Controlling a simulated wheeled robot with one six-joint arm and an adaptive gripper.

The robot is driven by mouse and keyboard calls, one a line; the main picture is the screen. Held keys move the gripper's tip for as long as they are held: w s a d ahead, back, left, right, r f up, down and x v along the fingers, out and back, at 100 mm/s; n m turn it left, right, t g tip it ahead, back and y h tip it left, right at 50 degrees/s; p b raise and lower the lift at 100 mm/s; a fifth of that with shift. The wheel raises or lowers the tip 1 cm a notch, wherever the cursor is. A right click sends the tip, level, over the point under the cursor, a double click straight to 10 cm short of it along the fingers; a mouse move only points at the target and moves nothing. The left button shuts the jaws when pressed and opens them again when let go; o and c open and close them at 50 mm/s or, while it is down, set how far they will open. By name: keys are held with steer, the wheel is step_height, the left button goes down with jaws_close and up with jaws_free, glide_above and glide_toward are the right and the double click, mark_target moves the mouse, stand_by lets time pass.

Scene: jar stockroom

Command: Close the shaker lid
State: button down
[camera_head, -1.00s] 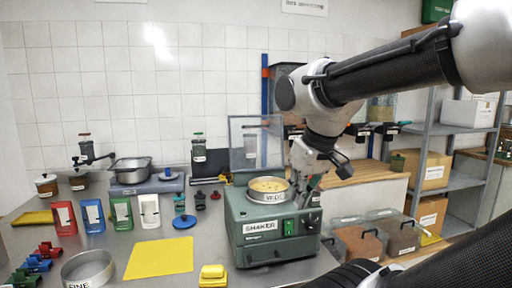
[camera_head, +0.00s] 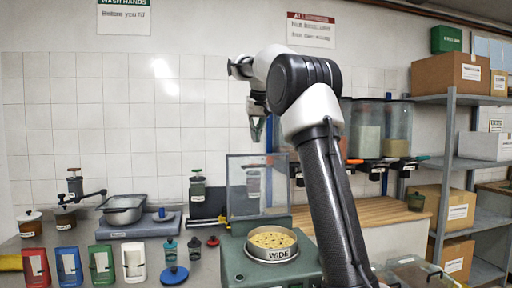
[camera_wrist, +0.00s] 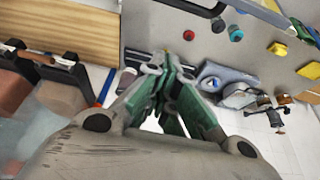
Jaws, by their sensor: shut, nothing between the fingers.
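The shaker (camera_head: 262,272) is a green box at the lower centre of the head view, partly behind my arm. A round sieve marked WIDE (camera_head: 272,254) with yellowish contents sits on top. Its clear, grey-framed lid (camera_head: 238,190) stands upright at the back, so it is open. My gripper (camera_head: 257,138) is shut and empty, pointing down. In the head view it appears above the lid's top edge, apart from it; its depth relative to the lid is hard to tell. In the wrist view my closed green fingers (camera_wrist: 168,66) fill the middle, and I cannot make out the lid.
Clear dispensers (camera_head: 367,128) hang to the right of my arm above a wooden counter (camera_head: 400,203). Grey shelving with boxes (camera_head: 447,150) stands at the right. Scoops, jars and a scale with a metal pan (camera_head: 122,214) occupy the left bench. Open air surrounds the gripper.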

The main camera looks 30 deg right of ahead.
mark_target(257, 157)
steer(key=f, duration=0.8)
steer(key=shift+s+a+f, duration=0.1)
steer(key=shift+s+f, duration=0.2)
steer(key=shift+f, duration=0.05)
steer(key=shift+s, duration=0.15)
